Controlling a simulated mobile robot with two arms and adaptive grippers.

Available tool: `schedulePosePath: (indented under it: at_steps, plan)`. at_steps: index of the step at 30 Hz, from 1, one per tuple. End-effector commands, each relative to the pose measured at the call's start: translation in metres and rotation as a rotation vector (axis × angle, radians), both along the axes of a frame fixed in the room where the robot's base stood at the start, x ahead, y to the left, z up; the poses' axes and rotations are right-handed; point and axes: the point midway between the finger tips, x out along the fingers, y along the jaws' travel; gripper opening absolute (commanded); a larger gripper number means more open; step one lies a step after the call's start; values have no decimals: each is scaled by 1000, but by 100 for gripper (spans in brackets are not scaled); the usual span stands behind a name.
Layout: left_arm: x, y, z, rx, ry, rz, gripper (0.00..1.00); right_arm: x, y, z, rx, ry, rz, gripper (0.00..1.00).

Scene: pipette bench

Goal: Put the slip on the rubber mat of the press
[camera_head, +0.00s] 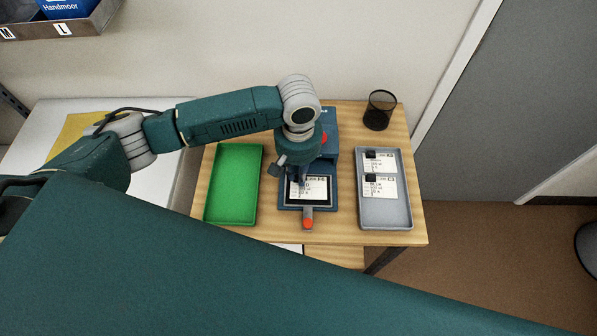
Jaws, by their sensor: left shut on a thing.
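The slip (316,190) is a white card with dark print, over the black rubber mat (305,207) of the blue press (331,155). The mat's dark edge shows below the card. My left gripper (293,186) comes down from above and is shut on the slip near its upper left part. The gripper and wrist hide part of the slip and of the press. I cannot tell whether the slip touches the mat or is slightly above it. My right gripper is not in view.
A green tray (208,205) lies left of the press, empty. A grey tray (385,222) on the right holds two white slips with dark blocks. A black mesh cup (379,110) stands behind it. The press's red-tipped lever (308,222) points to the front.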

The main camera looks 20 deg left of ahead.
Motion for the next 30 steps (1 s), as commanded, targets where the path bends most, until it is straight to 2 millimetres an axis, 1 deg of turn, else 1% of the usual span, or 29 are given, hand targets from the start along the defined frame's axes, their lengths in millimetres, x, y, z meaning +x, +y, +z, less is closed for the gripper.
schedulePosePath:
  at_steps: [3, 13, 14, 15, 16, 17, 26, 30]
  plan:
    - [0, 0, -6, -2, -2, -1, 0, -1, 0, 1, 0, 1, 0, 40]
    - [0, 0, -8, -1, 0, -1, 0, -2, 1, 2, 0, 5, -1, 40]
    - [0, 0, -8, -1, 0, -1, 19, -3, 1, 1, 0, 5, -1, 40]
    - [0, 0, -8, -1, 0, -1, 27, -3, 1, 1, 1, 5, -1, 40]
    - [0, 0, -8, -1, 0, -1, 33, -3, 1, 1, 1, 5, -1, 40]
    - [0, 0, -8, -1, -1, -1, 34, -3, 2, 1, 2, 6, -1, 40]
    - [1, 0, -7, -1, -2, -1, 34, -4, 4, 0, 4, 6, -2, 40]
    - [1, -1, 7, -2, -4, -1, 34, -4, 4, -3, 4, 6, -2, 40]
